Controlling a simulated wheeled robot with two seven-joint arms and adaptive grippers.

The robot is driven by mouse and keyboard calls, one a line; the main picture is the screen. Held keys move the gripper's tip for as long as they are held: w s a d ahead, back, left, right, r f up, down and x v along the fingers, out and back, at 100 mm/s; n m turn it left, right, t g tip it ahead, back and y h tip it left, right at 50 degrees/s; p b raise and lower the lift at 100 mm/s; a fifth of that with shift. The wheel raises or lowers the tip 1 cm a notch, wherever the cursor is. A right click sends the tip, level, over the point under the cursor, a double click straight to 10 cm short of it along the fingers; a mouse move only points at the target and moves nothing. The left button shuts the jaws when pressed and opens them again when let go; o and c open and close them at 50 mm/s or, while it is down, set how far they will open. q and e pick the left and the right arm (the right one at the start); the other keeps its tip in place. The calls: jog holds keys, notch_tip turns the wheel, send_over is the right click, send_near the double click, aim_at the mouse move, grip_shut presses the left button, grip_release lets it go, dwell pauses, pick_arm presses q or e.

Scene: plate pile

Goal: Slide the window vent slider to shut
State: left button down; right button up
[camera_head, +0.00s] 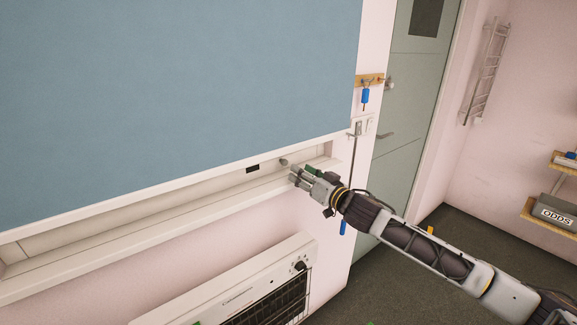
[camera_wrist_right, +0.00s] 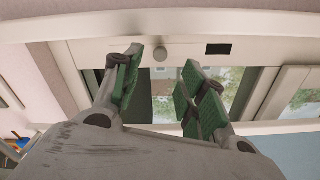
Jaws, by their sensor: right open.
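The vent slider shows as a small round grey knob (camera_head: 283,162) on the pale strip under the blue blind, near the right end of the window recess. A black slot (camera_head: 252,169) is in the strip to the knob's left. In the right wrist view the knob (camera_wrist_right: 160,53) lies just beyond the gap between my fingertips, with the dark slot (camera_wrist_right: 219,49) to its right. My right gripper (camera_head: 297,176) is open and empty, close to the knob; I see no contact. It also shows in the wrist view (camera_wrist_right: 158,72), with green finger pads. My left gripper is out of view.
The blue blind (camera_head: 180,90) hangs over the window. A white sill (camera_head: 150,225) runs below, with a white heater (camera_head: 235,285) under it.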

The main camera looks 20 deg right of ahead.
aim_at(286, 164)
jog(key=shift+x, duration=1.8)
jog(key=shift+p+x, duration=0.35)
jog(key=shift+x, duration=1.25)
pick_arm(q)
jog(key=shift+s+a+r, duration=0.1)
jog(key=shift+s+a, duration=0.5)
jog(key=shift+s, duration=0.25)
pick_arm(e)
jog(key=shift+w+a, duration=0.15)
jog(key=shift+w, duration=0.15)
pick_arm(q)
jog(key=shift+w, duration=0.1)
pick_arm(e)
grip_shut()
jog(key=shift+f, duration=0.1)
